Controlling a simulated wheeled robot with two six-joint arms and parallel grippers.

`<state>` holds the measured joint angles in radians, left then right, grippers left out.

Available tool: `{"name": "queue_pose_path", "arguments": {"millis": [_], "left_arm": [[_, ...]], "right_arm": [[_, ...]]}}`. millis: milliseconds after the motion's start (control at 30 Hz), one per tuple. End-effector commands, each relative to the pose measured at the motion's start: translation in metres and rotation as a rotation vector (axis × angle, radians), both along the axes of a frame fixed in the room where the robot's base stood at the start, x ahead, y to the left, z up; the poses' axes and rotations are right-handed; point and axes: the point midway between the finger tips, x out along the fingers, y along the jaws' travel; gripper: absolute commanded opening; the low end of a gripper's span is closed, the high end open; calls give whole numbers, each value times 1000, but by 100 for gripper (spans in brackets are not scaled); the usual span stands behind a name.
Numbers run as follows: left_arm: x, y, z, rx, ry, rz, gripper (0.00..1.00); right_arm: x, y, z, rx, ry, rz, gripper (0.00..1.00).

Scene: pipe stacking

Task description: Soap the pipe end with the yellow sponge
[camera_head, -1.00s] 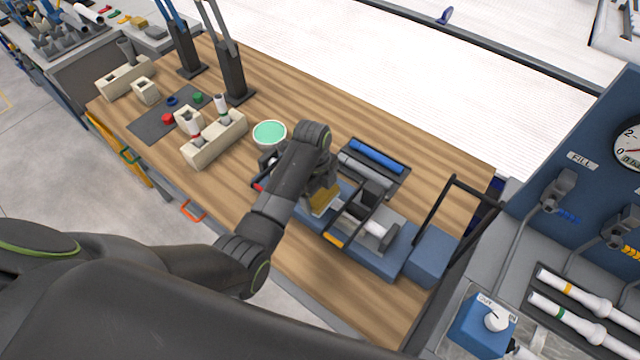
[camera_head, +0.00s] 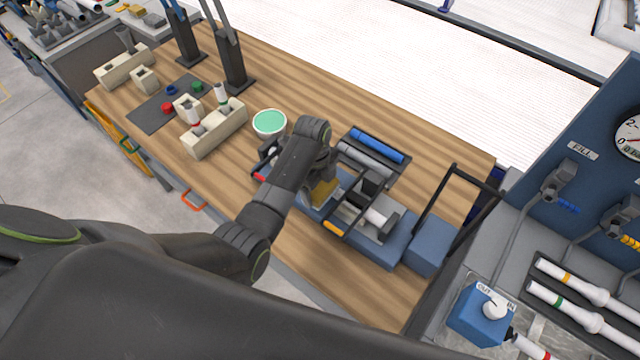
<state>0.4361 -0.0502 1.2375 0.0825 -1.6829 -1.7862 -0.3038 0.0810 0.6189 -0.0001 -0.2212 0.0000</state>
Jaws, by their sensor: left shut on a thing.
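The yellow sponge (camera_head: 323,191) shows below my left forearm, beside the blue clamping fixture (camera_head: 385,250). My left gripper (camera_head: 325,180) is shut on the sponge; its fingers are mostly hidden by the arm. A white pipe (camera_head: 376,217) lies in the fixture, a little right of the sponge. Whether the sponge touches the pipe's end cannot be told. A white bowl of green liquid (camera_head: 269,123) stands left of my left wrist. My right gripper is not in view.
A black handle frame (camera_head: 455,205) stands up at the fixture's right end. A dark tray with a blue cylinder (camera_head: 377,147) lies behind it. Beige pipe holders (camera_head: 214,130) stand at the left. Bare wooden table (camera_head: 330,90) lies behind the bowl.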

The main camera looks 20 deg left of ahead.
Motion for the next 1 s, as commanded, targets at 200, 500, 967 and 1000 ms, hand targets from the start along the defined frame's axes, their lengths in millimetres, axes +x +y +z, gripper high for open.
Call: {"name": "queue_pose_path", "arguments": {"millis": [200,500,967,1000], "left_arm": [[0,0,0,0,0,0,68],[0,0,-3,0,0,0,68],[0,0,-10,0,0,0,68],[0,0,-11,0,0,0,68]], "right_arm": [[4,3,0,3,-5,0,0],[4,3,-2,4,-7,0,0],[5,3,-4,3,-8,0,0],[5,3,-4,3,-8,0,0]]}}
